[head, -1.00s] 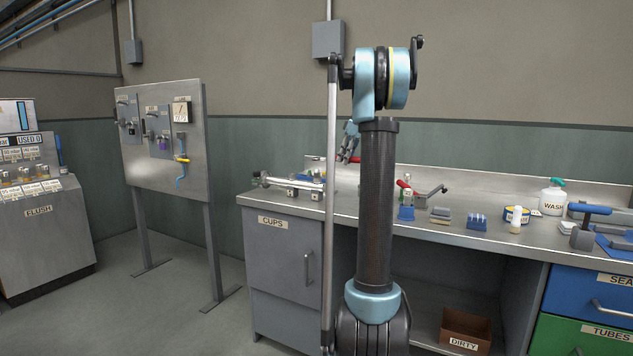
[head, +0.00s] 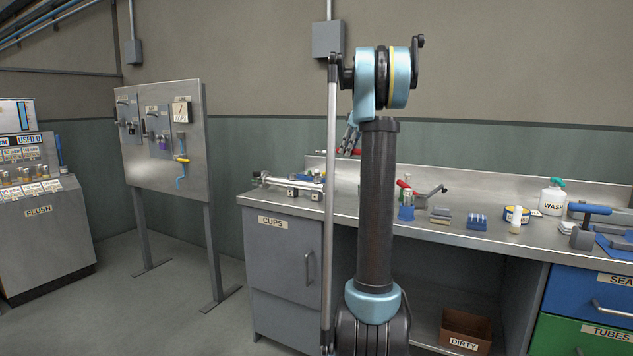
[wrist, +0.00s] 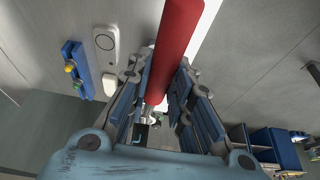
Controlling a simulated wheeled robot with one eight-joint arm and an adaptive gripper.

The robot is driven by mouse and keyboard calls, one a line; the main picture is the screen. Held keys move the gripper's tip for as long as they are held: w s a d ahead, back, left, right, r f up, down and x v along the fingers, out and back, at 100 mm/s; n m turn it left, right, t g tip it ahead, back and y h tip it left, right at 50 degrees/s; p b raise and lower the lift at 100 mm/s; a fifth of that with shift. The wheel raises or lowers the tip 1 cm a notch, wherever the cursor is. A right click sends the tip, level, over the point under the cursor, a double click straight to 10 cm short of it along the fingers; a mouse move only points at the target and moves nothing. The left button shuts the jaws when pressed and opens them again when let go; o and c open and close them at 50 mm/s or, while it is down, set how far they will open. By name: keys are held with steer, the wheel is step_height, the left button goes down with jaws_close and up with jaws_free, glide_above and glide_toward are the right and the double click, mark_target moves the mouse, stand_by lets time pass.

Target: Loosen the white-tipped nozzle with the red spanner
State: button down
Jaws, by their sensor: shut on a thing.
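My gripper (wrist: 164,82) is shut on the red spanner (wrist: 178,40), whose handle runs between the fingers in the wrist view. In the head view my gripper (head: 350,138) is partly behind my arm, above the back of the bench. A short piece of the red spanner (head: 346,151) shows below it. A metal cylinder assembly (head: 292,184) lies on the bench's left end. I cannot make out the white-tipped nozzle. Small shiny metal parts (wrist: 150,117) show beyond the fingers in the wrist view, too small to identify.
The steel bench (head: 465,233) carries a blue holder (head: 406,213), a metal lever device (head: 430,194), small blocks (head: 441,214), a tape-like roll (head: 516,214) and a WASH bottle (head: 552,198). A DIRTY box (head: 466,330) is below. A panel (head: 165,140) stands at left.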

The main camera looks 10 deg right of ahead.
steer(key=shift+s+d+r, duration=0.65)
steer(key=shift+d, duration=0.15)
steer(key=shift+s+d+r, duration=0.6)
steer(key=shift+d, duration=0.2)
